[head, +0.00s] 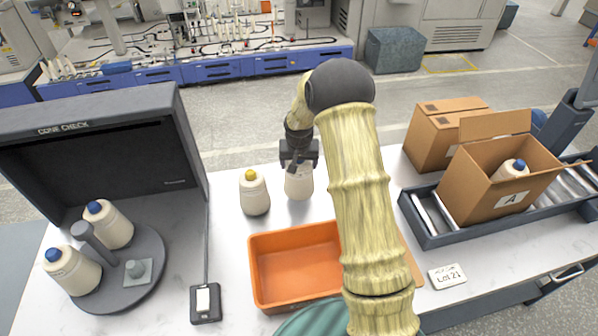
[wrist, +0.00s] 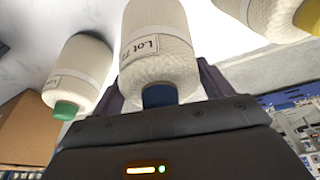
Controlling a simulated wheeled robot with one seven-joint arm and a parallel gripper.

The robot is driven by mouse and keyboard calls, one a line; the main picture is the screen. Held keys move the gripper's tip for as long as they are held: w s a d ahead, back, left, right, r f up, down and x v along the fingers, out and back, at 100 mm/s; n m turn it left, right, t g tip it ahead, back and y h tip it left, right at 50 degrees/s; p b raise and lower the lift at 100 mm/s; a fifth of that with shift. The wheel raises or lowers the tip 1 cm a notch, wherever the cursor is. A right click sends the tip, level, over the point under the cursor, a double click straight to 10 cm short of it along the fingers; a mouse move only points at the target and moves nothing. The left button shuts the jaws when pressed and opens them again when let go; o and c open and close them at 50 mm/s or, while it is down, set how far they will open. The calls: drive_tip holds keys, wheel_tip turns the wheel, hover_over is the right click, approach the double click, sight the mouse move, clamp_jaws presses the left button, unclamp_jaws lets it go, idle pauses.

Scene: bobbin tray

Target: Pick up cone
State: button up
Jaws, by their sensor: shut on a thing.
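My gripper (head: 299,160) is above the back middle of the white table, shut on the top of a cream cone (head: 299,184). In the wrist view this cone (wrist: 158,45) has a blue tip and a "Lot" label, and sits upright between the fingers. I cannot tell whether its base touches the table. A yellow-tipped cone (head: 254,194) stands just left of it and shows partly in the wrist view (wrist: 262,14). A green-tipped cone (wrist: 80,72) shows on the other side in the wrist view; my arm seems to hide it in the head view.
An orange bin (head: 290,270) is in front, partly behind my arm. At left, two blue-tipped cones (head: 108,225) are on the round plate of the dark "CONE CHECK" booth (head: 100,150). At right, an open carton (head: 495,190) holding a blue-tipped cone sits on a roller conveyor (head: 430,225).

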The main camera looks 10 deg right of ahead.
wheel_tip(320, 180, up, 7)
drive_tip(key=shift+f+b, duration=0.2)
drive_tip(key=shift+b, duration=0.5)
